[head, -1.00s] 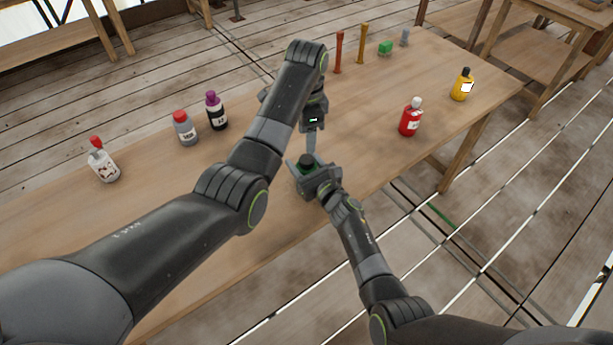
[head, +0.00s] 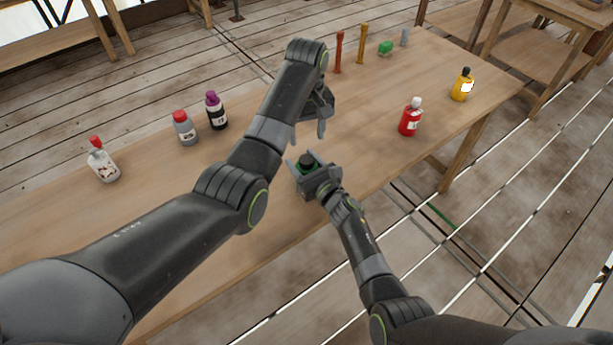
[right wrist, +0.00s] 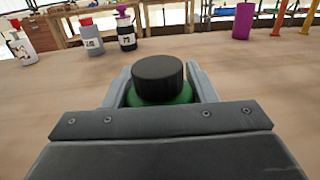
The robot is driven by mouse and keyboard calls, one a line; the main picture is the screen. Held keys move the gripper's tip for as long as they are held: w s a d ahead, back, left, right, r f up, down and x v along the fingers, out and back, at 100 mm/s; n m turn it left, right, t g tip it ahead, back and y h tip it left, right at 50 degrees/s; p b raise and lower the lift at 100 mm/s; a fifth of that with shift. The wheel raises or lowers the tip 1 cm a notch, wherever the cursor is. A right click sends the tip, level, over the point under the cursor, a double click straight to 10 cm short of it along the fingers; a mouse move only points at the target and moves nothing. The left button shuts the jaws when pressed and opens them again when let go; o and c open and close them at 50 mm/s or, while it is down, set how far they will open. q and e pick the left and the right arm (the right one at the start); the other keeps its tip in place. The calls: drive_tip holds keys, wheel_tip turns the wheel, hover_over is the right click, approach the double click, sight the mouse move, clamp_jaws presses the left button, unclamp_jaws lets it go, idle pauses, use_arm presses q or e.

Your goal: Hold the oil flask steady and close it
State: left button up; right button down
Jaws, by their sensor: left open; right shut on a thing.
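The oil flask is green with a wide black cap (head: 306,159). My right gripper (head: 307,172) is shut on it near the table's front edge. In the right wrist view, the flask's green shoulder (right wrist: 160,98) shows between the two fingers, with the black cap (right wrist: 158,78) sitting on top, looking upright. The flask's lower body is hidden by the gripper. My left gripper (head: 308,134) is open and empty just above and behind the cap, fingers pointing down, apart from it. It does not show in the right wrist view.
On the left stand a white bottle with red top (head: 103,162), a grey bottle (head: 185,130) and a purple-capped dark bottle (head: 216,112). A red bottle (head: 411,118) and a yellow bottle (head: 462,86) stand right.

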sight(307, 159)
use_arm(q)
drive_tip(key=n, duration=0.4)
drive_tip(key=shift+n, duration=0.3)
drive_tip(key=n, duration=0.3)
drive_tip(key=shift+n, duration=0.3)
drive_tip(key=shift+f, duration=3.95)
